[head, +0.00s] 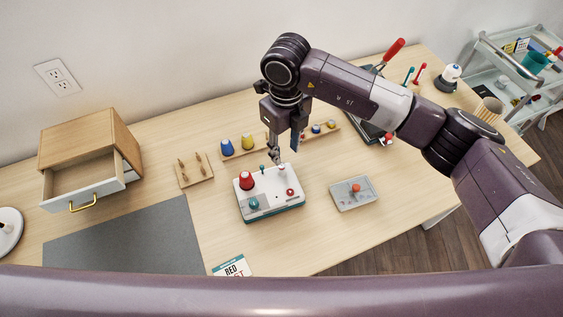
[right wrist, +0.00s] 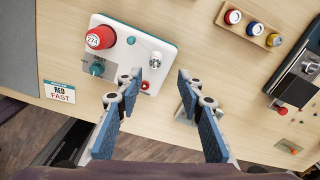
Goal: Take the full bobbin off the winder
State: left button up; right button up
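The winder (head: 262,207) is a white box with a teal base on the table. In the right wrist view the winder (right wrist: 130,35) carries a red spool (right wrist: 100,37) marked 274, a teal knob (right wrist: 97,69) and a small red button (right wrist: 145,86). A small pale, shiny bobbin (right wrist: 155,60) stands at its right side. My right gripper (head: 284,150) hangs over the winder's back right side. In the wrist view the gripper (right wrist: 160,78) is open, its fingers apart and empty, with the bobbin just beyond the left fingertip. My left gripper is out of view.
A spool rack (head: 262,149) stands behind the winder, a peg board (head: 193,171) to its left. A grey plate with a red knob (head: 355,187) lies to the right. A card reading RED FAST (right wrist: 60,92) lies in front. An open drawer (head: 83,190) and grey mat (head: 130,240) are at left.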

aim_at(282, 164)
jog(key=f+p, duration=0.1)
jog(key=f, duration=0.1)
jog(key=a+f+p, duration=0.1)
jog(key=f, duration=0.1)
jog(key=shift+f, duration=0.65)
jog(key=shift+c, duration=0.4)
jog(key=c, duration=0.7)
